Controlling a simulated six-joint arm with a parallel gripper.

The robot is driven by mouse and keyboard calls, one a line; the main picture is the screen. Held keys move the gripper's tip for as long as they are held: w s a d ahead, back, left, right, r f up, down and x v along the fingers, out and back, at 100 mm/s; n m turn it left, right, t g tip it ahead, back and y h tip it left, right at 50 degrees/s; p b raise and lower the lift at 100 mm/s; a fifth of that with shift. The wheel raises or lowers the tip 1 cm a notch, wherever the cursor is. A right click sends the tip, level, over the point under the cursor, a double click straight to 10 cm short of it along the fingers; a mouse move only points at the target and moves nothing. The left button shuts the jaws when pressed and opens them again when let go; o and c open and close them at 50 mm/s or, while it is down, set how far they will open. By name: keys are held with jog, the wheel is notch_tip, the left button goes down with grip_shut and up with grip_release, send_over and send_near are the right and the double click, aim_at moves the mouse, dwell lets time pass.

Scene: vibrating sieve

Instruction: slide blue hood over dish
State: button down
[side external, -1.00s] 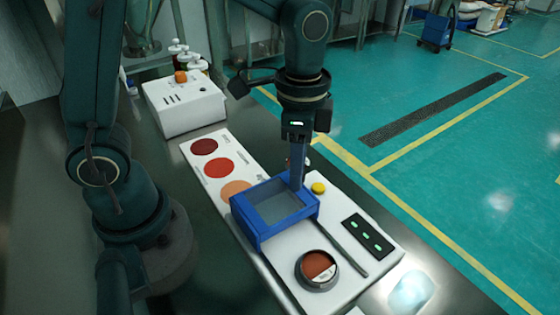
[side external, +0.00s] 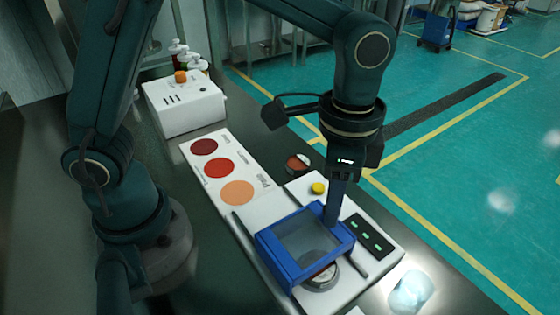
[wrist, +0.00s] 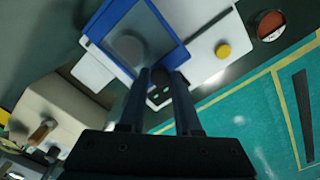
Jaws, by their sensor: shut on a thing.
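The blue hood (side external: 272,254), a square frame with a clear top, sits over the white sieve machine (side external: 372,280). It also shows in the wrist view (wrist: 108,24). The dish (side external: 321,278), dark-rimmed with red-brown contents, is partly under the hood's front edge; its front rim sticks out. In the wrist view a blurred round shape shows through the clear top. My gripper (side external: 331,216) is shut on the hood's far right side.
A second round dish (side external: 298,163) lies behind the machine. A yellow button (side external: 318,188) and a dark panel with green lights (side external: 369,235) are on the machine. A card with coloured circles (side external: 222,168) lies to the left. A glowing clear object (side external: 410,291) stands at front right.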

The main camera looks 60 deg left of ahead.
aim_at(347, 239)
jog(key=shift+d, duration=2)
jog(key=c, duration=0.6)
grip_release()
jog(key=shift+a, duration=0.1)
jog(key=shift+r, duration=2.6)
